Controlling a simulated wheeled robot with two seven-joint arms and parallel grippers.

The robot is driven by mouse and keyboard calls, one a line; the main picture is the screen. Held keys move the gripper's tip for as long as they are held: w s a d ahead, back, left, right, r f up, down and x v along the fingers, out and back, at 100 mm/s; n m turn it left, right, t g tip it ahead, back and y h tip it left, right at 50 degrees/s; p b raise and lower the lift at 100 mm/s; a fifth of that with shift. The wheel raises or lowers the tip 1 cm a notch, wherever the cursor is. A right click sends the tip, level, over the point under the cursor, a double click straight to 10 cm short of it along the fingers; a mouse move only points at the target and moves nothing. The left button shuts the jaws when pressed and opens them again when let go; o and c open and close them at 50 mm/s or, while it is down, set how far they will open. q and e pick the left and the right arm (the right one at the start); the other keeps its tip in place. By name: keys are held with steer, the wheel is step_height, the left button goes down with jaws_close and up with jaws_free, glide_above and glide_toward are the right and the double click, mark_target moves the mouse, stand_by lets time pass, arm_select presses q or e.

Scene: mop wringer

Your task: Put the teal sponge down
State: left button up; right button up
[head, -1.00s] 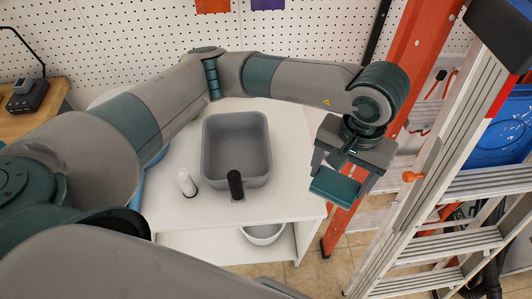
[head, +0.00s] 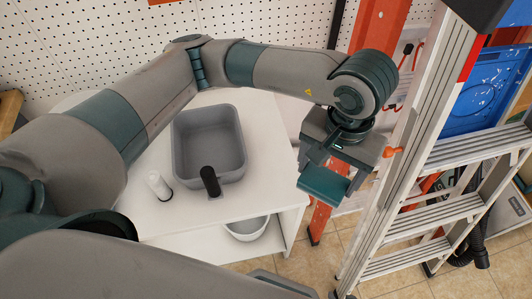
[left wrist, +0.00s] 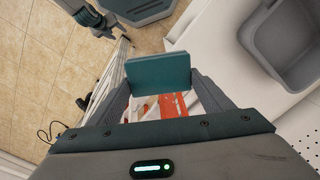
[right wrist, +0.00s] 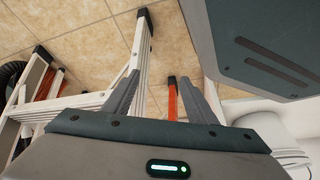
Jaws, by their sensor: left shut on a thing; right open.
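The teal sponge (head: 324,186) is a flat teal block. My left gripper (head: 323,183) is shut on it and holds it in the air, right of the white table and in front of the ladders. In the left wrist view the sponge (left wrist: 158,75) lies between the two fingers, with the white table's edge to its right and tiled floor to its left. My right gripper (right wrist: 160,98) is open and empty in the right wrist view, low near the ladder. Its fingers are not clear in the head view.
A grey basin (head: 208,145) and a white bottle (head: 159,186) stand on the white table (head: 265,150). A white bowl (head: 246,227) sits on the shelf below. An aluminium stepladder (head: 425,150) and an orange ladder (head: 378,28) stand at the right. The table's right part is clear.

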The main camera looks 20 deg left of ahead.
arm_select(q)
steer(key=w+a+f+p, duration=0.1)
steer(key=a+f, duration=0.1)
steer(key=a, duration=0.1)
steer(key=w+a+f+p, duration=0.1)
steer(key=a+f, duration=0.1)
steer(key=a, duration=0.2)
steer(key=w+a+f+p, duration=0.1)
steer(key=a+f, duration=0.1)
steer(key=a, duration=0.1)
steer(key=shift+a+f, duration=0.2)
steer(key=shift+a, duration=0.15)
steer(key=shift+f, duration=0.1)
arm_select(e)
steer(key=w+a+r+t, duration=0.2)
steer(key=a, duration=0.1)
steer(key=shift+w+r+y, duration=0.15)
steer(key=shift+y, duration=0.25)
arm_select(q)
steer(key=shift+f, duration=0.1)
arm_select(e)
steer(key=shift+r, duration=0.1)
